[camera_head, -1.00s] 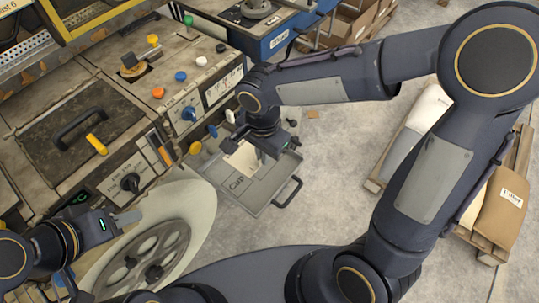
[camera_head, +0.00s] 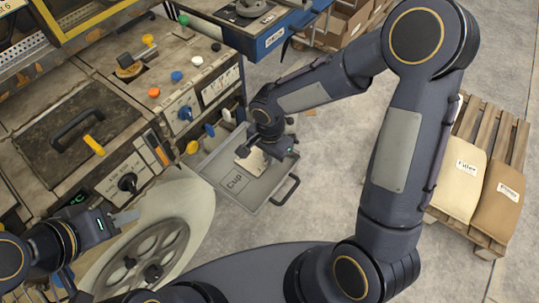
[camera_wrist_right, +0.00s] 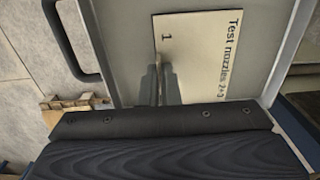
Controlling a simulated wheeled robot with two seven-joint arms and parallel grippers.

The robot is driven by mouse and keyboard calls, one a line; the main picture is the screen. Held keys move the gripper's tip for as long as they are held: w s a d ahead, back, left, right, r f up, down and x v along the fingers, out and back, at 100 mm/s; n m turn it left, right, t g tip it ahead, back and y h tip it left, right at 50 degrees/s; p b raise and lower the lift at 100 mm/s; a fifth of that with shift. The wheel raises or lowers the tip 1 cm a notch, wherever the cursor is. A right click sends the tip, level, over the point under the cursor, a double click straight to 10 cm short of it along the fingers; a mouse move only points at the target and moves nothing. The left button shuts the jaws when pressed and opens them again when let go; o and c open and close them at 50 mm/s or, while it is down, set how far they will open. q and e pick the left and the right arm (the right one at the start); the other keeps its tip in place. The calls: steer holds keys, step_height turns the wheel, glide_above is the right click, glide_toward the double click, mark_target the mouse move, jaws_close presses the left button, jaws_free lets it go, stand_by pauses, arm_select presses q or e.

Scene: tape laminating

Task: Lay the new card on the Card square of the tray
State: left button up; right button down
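The cream card (camera_head: 247,163) lies flat over the far part of the grey tray (camera_head: 262,197), beside the "Cup" label. In the right wrist view the card (camera_wrist_right: 205,50) reads "Test nozzles 2+3" and "1". My right gripper (camera_head: 262,151) is above the tray, fingers down. In the wrist view its fingers (camera_wrist_right: 165,85) are close together at the card's edge and appear to pinch it. I cannot tell whether the card touches the tray floor. The Card square's label is not visible. My left gripper (camera_head: 124,217) is away at the lower left; its finger gap is unclear.
The worn machine with coloured knobs (camera_head: 154,92) stands left of the tray. A blue-edged bench (camera_head: 275,40) is behind. The tray's handle (camera_head: 287,190) faces right. A pallet with sacks (camera_head: 482,180) is at the right, with open floor between.

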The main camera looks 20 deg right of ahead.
steer(key=shift+f, duration=0.15)
steer(key=c, duration=1.6)
jaws_free()
steer(key=shift+c, duration=0.2)
step_height(320, 180, up, 12)
steer(key=s+d+r+n+t+y, duration=0.2)
steer(key=s+d+n, duration=0.2)
steer(key=s, duration=0.4)
steer(key=s+d+r+n+t+y, duration=0.1)
steer(key=s+d+r+n+t, duration=0.2)
steer(key=s, duration=0.5)
steer(key=shift+d+r+n+t+y, duration=0.3)
steer(key=shift+d+r+n+y, duration=0.1)
steer(key=shift+d+n, duration=0.6)
steer(key=shift+s+d, duration=0.1)
